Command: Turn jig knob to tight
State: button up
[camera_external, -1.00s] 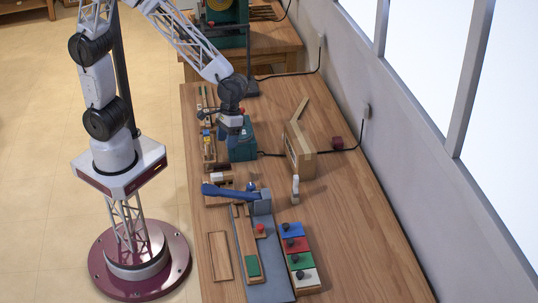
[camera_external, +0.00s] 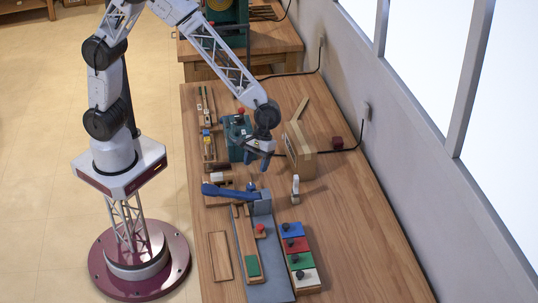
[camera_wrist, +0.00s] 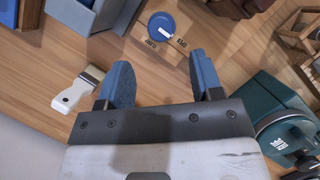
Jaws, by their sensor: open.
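The jig knob (camera_wrist: 162,25) is a round blue knob with a white mark, on a wooden block (camera_wrist: 140,32) at the top of the wrist view. The mark points down and right, towards one of two small dark labels that I cannot read surely. In the external view my gripper (camera_external: 259,164) hangs above the bench, beyond the knob.
The blue lever (camera_external: 225,191) and its grey block stand close to the knob. The teal machine (camera_external: 237,140) and wooden box (camera_external: 302,155) flank my gripper. Bench at right (camera_external: 350,220) is clear.

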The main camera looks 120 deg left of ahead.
aim_at(252, 184)
jog(key=shift+x, duration=3.85)
jog(key=c, duration=0.9)
